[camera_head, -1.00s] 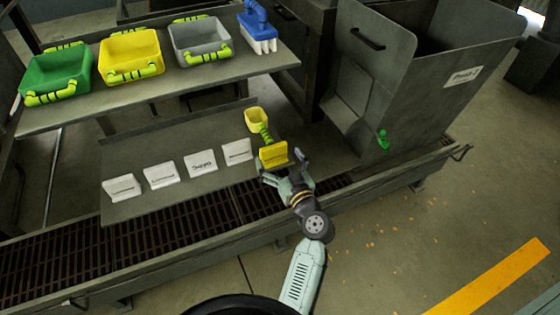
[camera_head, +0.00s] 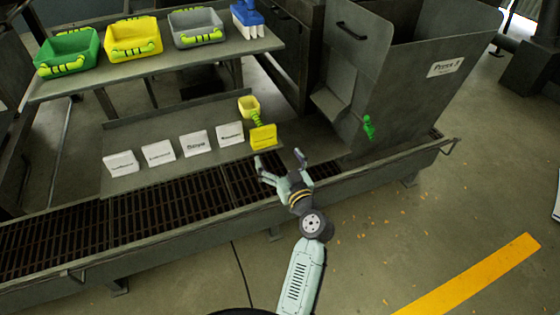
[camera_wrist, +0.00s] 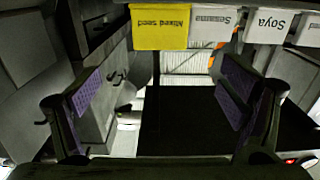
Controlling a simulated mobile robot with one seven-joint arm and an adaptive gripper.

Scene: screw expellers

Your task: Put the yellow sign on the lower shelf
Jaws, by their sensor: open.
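The yellow sign (camera_head: 263,137) stands on the lower shelf (camera_head: 150,183), at the right end of a row of white signs. In the wrist view the yellow sign (camera_wrist: 160,27) reads "Mixed seed" upside down and is beyond my fingers. My gripper (camera_head: 279,158) is open and empty, in front of the shelf edge and apart from the sign. In the wrist view its purple-padded fingers (camera_wrist: 160,95) are spread wide with nothing between them.
Several white signs (camera_head: 195,143) stand left of the yellow one. A yellow scoop (camera_head: 250,107) lies behind it. The upper shelf (camera_head: 160,66) holds coloured bins and a blue-and-white brush (camera_head: 251,22). A grey press hopper (camera_head: 400,75) stands right. A grated trough (camera_head: 130,228) runs along the front.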

